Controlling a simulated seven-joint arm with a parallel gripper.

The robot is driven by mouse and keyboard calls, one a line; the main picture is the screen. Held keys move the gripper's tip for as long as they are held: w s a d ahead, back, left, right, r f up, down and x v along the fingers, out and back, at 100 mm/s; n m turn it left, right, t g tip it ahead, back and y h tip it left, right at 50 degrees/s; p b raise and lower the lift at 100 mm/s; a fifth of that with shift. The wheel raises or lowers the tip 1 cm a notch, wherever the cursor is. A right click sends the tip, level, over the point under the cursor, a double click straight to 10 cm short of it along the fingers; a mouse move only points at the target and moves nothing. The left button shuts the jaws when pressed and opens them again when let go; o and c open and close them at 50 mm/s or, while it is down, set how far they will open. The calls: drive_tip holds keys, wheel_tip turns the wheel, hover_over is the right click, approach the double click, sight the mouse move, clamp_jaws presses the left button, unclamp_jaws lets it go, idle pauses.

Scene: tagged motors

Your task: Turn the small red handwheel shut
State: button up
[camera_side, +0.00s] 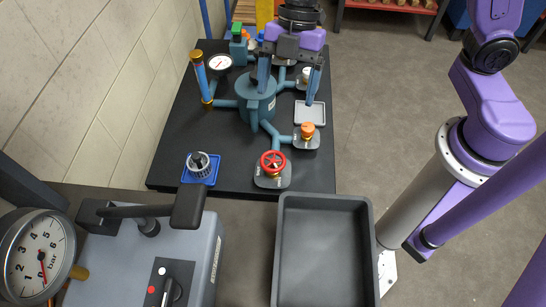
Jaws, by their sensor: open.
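The small red handwheel (272,162) sits on a grey plate (271,181) at the near edge of the black table. A teal pipe runs from it to the teal tank (256,98). My gripper (287,97) points down over the tank area, farther back than the handwheel and apart from it. Its two blue fingers are spread wide with nothing between them that I can see held. One finger overlaps the tank in this view, so I cannot tell whether they touch. How far the wheel is turned cannot be told.
An orange knob (307,131) and a small grey tray (311,113) stand right of the tank. A blue pillar (201,75) and a gauge (220,63) stand left. A dark bin (281,250) and a grey machine (140,250) fill the front.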

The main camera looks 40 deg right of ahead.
sight(273, 160)
drive_tip(key=x, duration=1.7)
drive_tip(key=shift+a+f, duration=0.2)
drive_tip(key=shift+a, duration=0.05)
drive_tip(key=c, duration=1)
